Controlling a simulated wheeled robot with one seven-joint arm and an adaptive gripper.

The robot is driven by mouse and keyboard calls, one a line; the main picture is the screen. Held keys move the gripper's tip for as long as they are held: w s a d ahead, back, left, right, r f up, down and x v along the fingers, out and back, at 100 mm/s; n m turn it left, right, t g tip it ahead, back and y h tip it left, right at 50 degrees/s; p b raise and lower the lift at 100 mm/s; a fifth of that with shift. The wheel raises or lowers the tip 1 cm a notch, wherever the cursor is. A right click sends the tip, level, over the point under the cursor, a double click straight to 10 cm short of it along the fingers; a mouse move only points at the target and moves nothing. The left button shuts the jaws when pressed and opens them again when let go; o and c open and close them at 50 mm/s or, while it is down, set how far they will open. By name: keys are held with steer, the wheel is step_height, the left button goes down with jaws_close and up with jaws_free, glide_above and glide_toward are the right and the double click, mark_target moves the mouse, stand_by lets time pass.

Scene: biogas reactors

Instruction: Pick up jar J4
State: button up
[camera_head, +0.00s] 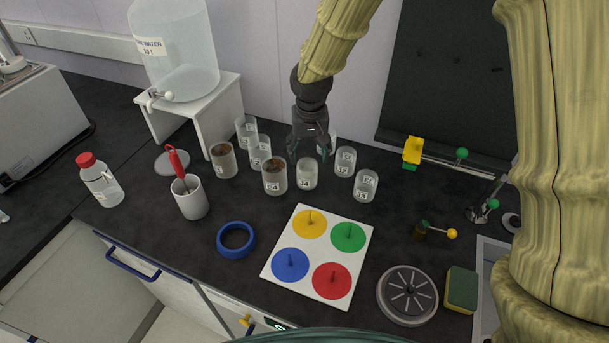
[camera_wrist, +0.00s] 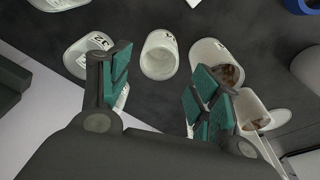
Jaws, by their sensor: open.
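Jar J4 (camera_head: 307,174) is a clear, empty-looking glass jar with a white label, upright on the dark bench in the head view. In the wrist view the jar (camera_wrist: 159,58) appears at the upper middle, seen from above, just beyond the gap between the fingers. My gripper (camera_head: 311,148) is above and slightly behind it, pointing down. Its green-padded fingers (camera_wrist: 160,88) are spread apart with nothing between them held. Whether the fingertips touch any jar cannot be told.
Jar L4 (camera_head: 275,177) with brown contents stands close left of J4. Clear jars (camera_head: 345,162) and (camera_head: 366,186) stand right; another is partly hidden behind my gripper. A peg board (camera_head: 318,250) lies in front. A water tank (camera_head: 174,50) stands back left.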

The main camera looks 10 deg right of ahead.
mark_target(307, 174)
steer(key=shift+w+f+p, duration=0.15)
steer(key=shift+w+f, duration=0.1)
steer(key=shift+f, duration=0.85)
steer(key=shift+w+f+p, duration=0.15)
steer(key=shift+w+f, duration=0.1)
steer(key=shift+f, duration=0.8)
steer(key=shift+w+f+p, duration=0.15)
steer(key=shift+w+f, duration=0.1)
steer(key=shift+f, duration=0.85)
steer(key=shift+w+d+f+p, duration=0.1)
steer(key=shift+w+f+p, duration=0.2)
steer(key=shift+f, duration=0.55)
steer(key=shift+w+a+f+p, duration=0.1)
steer(key=shift+f+p, duration=0.3)
steer(key=shift+f, duration=0.45)
steer(key=shift+w+d+f+p, duration=0.15)
steer(key=shift+f+p, duration=0.2)
steer(key=shift+f, duration=0.5)
steer(key=c, duration=0.9)
steer(key=shift+o, duration=0.2)
